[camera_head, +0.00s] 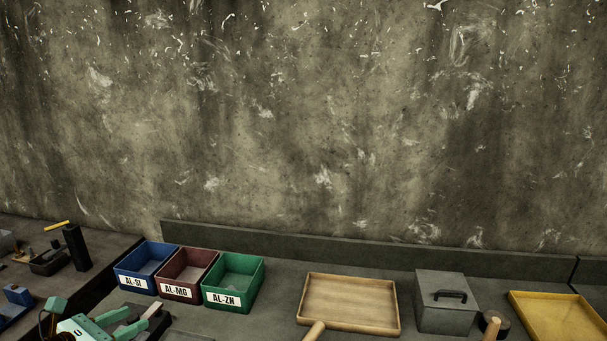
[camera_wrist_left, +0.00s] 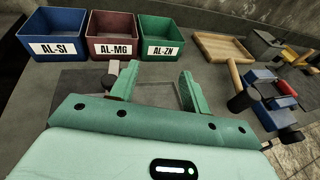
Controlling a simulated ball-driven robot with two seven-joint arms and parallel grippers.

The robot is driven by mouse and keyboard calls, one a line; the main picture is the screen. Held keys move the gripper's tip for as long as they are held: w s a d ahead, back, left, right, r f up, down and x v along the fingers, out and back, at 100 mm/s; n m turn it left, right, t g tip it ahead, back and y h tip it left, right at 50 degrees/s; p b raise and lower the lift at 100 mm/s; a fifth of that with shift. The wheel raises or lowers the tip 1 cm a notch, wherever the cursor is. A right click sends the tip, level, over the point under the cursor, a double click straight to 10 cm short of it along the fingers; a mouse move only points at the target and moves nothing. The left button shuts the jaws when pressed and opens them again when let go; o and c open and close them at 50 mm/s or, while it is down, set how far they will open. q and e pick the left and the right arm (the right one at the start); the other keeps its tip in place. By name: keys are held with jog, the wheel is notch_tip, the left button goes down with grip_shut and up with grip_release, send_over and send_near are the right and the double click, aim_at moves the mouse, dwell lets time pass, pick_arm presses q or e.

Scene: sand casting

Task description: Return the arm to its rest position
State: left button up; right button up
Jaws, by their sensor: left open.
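My left gripper (camera_head: 138,319) is at the lower left of the head view, in front of the bins. In the left wrist view its two green fingers (camera_wrist_left: 157,82) stand apart with nothing held between them. Past the fingers, the bench top and a flat grey plate (camera_wrist_left: 85,84) show. The tips appear short of the bins, not inside any of them. My right gripper does not show in either view.
Blue AL-SI (camera_head: 136,282), dark red AL-MG (camera_head: 177,291) and green AL-ZN (camera_head: 227,297) bins stand side by side. Right of them are a wooden tray (camera_head: 348,325), a lidded grey box (camera_head: 446,315) and a yellow tray (camera_head: 560,335). Blue-and-black equipment (camera_wrist_left: 268,103) stands right of the gripper.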

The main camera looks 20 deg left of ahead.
pick_arm(q)
jog(key=s+d+f+n+g+y, duration=0.45)
jog(key=s+d+n, duration=0.35)
jog(key=n, duration=0.7)
jog(key=s+d+f+n+g+y, duration=0.3)
jog(key=s+d+f+n, duration=0.25)
jog(key=d+n, duration=0.75)
jog(key=s+d+f+n+g+h, duration=0.1)
jog(key=s+f+n+g+h, duration=0.1)
jog(key=f, duration=1)
jog(key=s+d+f+n+g+h, duration=0.1)
jog(key=s+f, duration=0.2)
jog(key=f, duration=0.9)
jog(key=s+f+n+g+h, duration=0.2)
jog(key=s+f+n+g, duration=0.1)
jog(key=s+f, duration=1.3)
jog(key=s, duration=0.4)
jog(key=shift+s+f, duration=0.25)
jog(key=shift+f, duration=0.1)
